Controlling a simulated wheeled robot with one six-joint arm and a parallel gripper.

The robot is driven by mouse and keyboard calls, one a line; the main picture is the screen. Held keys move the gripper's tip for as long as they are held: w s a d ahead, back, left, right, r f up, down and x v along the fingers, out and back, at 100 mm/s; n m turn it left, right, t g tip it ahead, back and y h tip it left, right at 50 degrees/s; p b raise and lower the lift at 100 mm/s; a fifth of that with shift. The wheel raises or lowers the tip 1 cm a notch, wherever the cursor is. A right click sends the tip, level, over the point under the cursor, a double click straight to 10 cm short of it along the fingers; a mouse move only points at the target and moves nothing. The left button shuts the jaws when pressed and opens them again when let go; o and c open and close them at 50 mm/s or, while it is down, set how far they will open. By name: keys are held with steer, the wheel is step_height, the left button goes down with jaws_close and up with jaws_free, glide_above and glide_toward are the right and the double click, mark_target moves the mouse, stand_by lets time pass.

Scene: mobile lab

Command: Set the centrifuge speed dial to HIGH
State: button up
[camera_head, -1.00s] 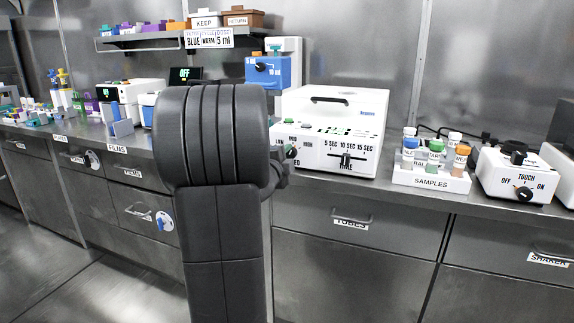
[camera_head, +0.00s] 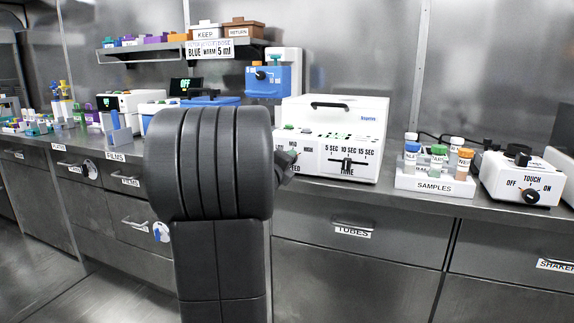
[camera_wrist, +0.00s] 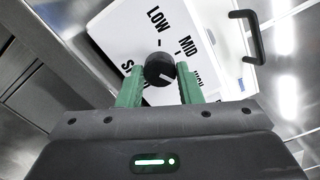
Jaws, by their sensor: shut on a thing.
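The centrifuge (camera_head: 340,120) is a white box on the bench with a TIME slider on its front. Its speed dial (camera_wrist: 158,66) is a round black knob with a white pointer line, beside the printed labels LOW, MID and HIGH. My gripper (camera_wrist: 158,72) has its green fingers on both sides of the knob and is shut on it. The pointer line sits on the knob's lower right in the wrist view; I cannot tell exactly which label it meets. In the head view my arm and gripper hide the dial and part of the speed labels.
A rack marked SAMPLES (camera_head: 433,184) with several capped vials stands right of the centrifuge. Further right is a white device with a TOUCH/ON dial (camera_head: 528,196). A blue and white device (camera_head: 272,78) stands behind left. Drawers with handles line the bench front below.

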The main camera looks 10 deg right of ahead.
stand_by(0.4)
steer(key=o, duration=1)
steer(key=p+v, duration=0.2)
steer(key=v, duration=1.1)
steer(key=shift+s+a, duration=0.25)
steer(key=shift+s, duration=0.1)
steer(key=b+x, duration=0.2)
steer(key=x, duration=1.2)
